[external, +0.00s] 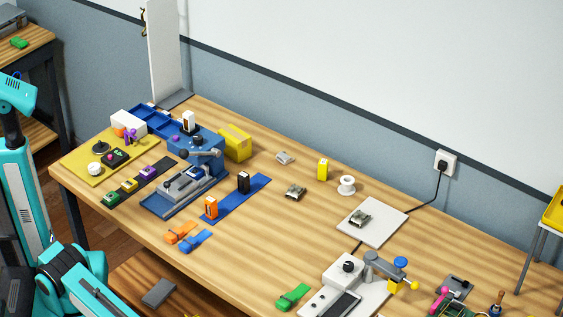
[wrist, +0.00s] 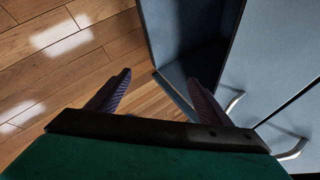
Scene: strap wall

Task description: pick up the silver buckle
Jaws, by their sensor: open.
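Three small silver metal pieces that look like buckles are on the wooden table in the external view. One silver piece (external: 285,157) lies toward the back, near the wall. A second silver piece (external: 296,192) lies nearer the middle, and a third silver piece (external: 359,218) rests on a white square plate (external: 378,230). I cannot tell which is the silver buckle the task names. My gripper (wrist: 158,80) shows in the wrist view, with its two dark ridged fingers spread apart and nothing between them. It points at the floor and a cabinet, with no buckle in sight there.
A yellow block (external: 322,169) and a white spool (external: 346,185) stand near the silver pieces. A blue machine (external: 190,165), a yellow box (external: 234,142) and a blue strap (external: 240,198) are to their left. In the wrist view, a blue-grey cabinet (wrist: 285,50) stands beside wooden floor (wrist: 70,60).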

